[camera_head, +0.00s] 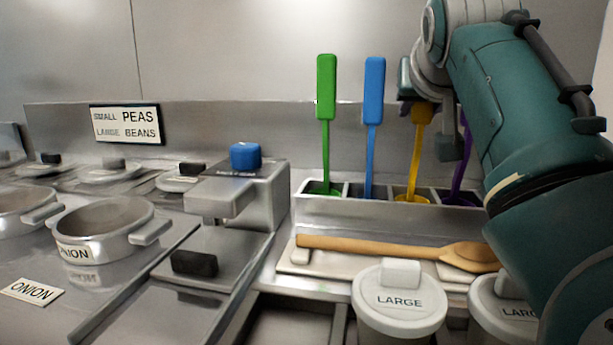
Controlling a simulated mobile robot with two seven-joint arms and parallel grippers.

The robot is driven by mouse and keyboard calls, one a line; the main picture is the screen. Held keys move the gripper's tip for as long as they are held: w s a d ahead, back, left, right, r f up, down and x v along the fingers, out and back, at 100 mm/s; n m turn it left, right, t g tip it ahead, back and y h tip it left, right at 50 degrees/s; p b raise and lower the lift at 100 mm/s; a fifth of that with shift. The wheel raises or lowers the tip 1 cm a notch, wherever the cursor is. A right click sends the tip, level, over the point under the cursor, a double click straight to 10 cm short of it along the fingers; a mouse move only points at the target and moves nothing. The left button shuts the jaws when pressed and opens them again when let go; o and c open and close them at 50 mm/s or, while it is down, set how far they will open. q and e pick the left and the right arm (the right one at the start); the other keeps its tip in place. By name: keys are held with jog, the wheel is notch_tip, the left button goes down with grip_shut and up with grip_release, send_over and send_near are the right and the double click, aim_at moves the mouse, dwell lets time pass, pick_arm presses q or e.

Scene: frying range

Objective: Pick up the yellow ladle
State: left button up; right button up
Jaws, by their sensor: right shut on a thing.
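The yellow ladle (416,155) stands upright in the metal holder (400,222), its lower end in a compartment of its own. My right gripper (425,108) comes down from the upper right and is shut on the upper part of the yellow ladle's handle. The top of that handle is hidden by the gripper. My left gripper is not in view.
A green ladle (326,120) and a blue ladle (374,115) stand left of the yellow one. A purple ladle (461,170) stands close to its right, partly behind my arm. A wooden spoon (390,248) and lidded containers marked LARGE (400,310) lie in front.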

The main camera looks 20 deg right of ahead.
grip_shut()
